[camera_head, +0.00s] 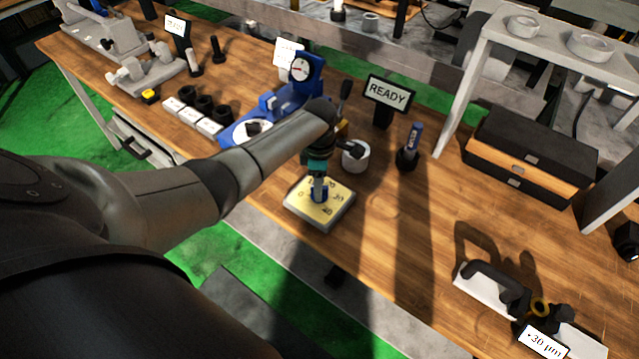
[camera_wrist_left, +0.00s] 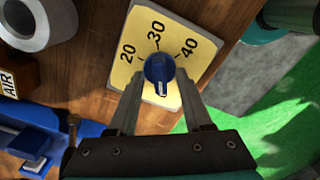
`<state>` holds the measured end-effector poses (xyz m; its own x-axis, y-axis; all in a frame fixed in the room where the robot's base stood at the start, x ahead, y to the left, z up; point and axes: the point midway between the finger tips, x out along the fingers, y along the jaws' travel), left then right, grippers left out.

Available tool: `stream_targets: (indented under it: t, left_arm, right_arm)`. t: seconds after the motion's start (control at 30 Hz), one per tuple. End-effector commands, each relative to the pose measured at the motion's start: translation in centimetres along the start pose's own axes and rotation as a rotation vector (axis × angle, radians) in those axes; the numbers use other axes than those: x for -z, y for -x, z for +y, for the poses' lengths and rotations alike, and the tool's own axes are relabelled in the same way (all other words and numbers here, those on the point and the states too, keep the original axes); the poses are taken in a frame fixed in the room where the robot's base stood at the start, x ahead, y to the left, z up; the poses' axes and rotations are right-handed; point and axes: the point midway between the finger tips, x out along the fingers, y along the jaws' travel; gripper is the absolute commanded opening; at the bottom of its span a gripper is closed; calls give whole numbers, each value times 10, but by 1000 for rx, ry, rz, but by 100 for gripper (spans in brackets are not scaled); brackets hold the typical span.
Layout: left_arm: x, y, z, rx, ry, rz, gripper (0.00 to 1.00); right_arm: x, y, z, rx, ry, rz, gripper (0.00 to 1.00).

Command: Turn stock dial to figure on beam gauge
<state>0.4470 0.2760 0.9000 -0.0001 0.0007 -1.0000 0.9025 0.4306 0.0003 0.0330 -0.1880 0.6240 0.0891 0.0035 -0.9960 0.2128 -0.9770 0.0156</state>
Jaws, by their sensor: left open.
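The stock dial is a pale yellow square plate (camera_head: 337,214) with a blue knob (camera_head: 318,194) on the table. In the left wrist view the knob (camera_wrist_left: 159,68) sits in the middle of the plate (camera_wrist_left: 145,25), with 20, 30 and 40 readable. A small light mark shows on the knob's side away from the 30. My left gripper (camera_wrist_left: 160,80) is open, with one finger on either side of the knob; contact cannot be told. In the head view the left gripper (camera_head: 318,178) points down over the dial. The beam gauge (camera_head: 500,291) lies at lower right beside a "30 µm" label (camera_head: 543,343).
A white ring (camera_head: 355,156) and a blue dial-gauge stand (camera_head: 290,95) are close behind the left gripper. A READY sign (camera_head: 388,96), a blue-topped tool (camera_head: 410,148) and a black drawer box (camera_head: 530,152) stand farther back. The table between dial and beam gauge is clear.

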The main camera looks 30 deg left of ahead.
Motion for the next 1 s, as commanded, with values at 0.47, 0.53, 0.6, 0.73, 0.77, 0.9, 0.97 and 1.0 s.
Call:
stream_targets:
  t: [0.47, 0.53, 0.6, 0.73, 0.77, 0.9, 0.97, 1.0]
  left_arm:
    - [0, 0, 0, 0, 0, 0, 0]
    - [0, 0, 0, 0, 0, 0, 0]
    - [0, 0, 0, 0, 0, 0, 0]
    - [0, 0, 0, 0, 0, 0, 0]
    - [0, 0, 0, 0, 0, 0, 0]
    - [0, 1, 0, 0, -2, 0, 0]
    - [0, 1, 0, 0, -7, 0, 0]
    - [0, 1, 0, 1, -14, 0, 0]
  right_arm:
    - [1, 0, 0, 0, 0, 2, 50]
    - [1, 0, 0, 0, 0, 2, 50]
    - [1, 0, 0, 0, 0, 3, 50]
    - [2, 0, 0, 0, 0, 3, 50]
    - [2, 0, 0, 0, 0, 3, 50]
    - [2, 1, 0, 0, 0, 3, 50]
    - [2, 2, 0, 0, 0, 3, 50]
    - [2, 3, 0, 0, 0, 3, 50]
